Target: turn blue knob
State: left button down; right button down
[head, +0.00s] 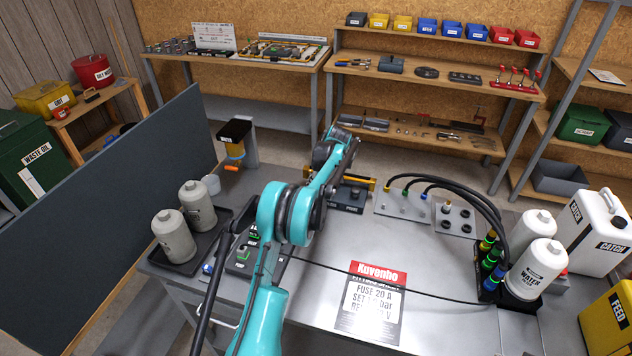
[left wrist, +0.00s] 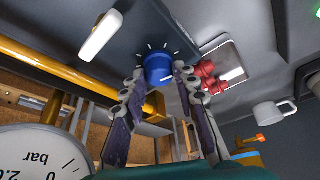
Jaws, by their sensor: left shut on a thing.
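The blue knob (left wrist: 158,68) is in the left wrist view, on a dark grey panel with white tick marks around it. My left gripper (left wrist: 160,82) has one finger on each side of the knob and is shut on it. The fingers cover part of the knob's sides. In the head view my teal left arm reaches up over the bench to my left gripper (head: 345,150), and the knob is hidden there. My right gripper is in neither view.
Red fittings (left wrist: 205,76) sit beside the knob, with a yellow bar (left wrist: 80,74) and a pressure gauge (left wrist: 38,152) on the left. On the bench (head: 300,318) are a Kuvenho sheet (head: 370,302), black hoses (head: 465,188) and white bottles (head: 538,268).

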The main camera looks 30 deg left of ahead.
pick_arm(q)
jog(key=c, duration=1.2)
grip_release()
jog(key=shift+o, duration=0.2)
jog(key=v, duration=1.2)
